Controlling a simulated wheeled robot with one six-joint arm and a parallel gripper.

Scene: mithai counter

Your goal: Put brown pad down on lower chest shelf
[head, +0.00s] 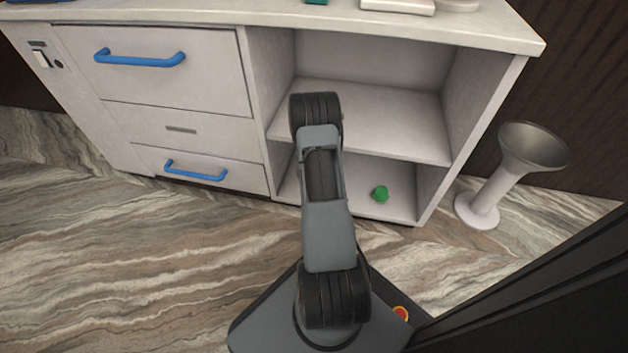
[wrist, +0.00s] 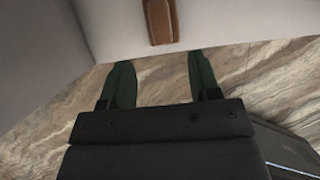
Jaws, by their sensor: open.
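The brown pad (wrist: 161,21) lies flat on a pale shelf surface (wrist: 110,25) close to its front edge, at the top of the wrist view. My gripper (wrist: 158,62) is open and empty, with its two dark green fingers apart. In the picture, the pad is just above the gap between the fingertips and is not between them. In the head view the lower chest shelf (head: 350,190) is partly hidden by my arm. The pad and my gripper are hidden there too. The wrist view alone does not clearly show which shelf bears the pad.
A small green object (head: 380,193) sits on the lower shelf, right of my arm. The upper shelf (head: 395,120) looks bare where visible. Drawers with blue handles (head: 140,58) stand left. A funnel-topped stand (head: 500,180) is right of the chest. The patterned floor (head: 130,260) is clear at left.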

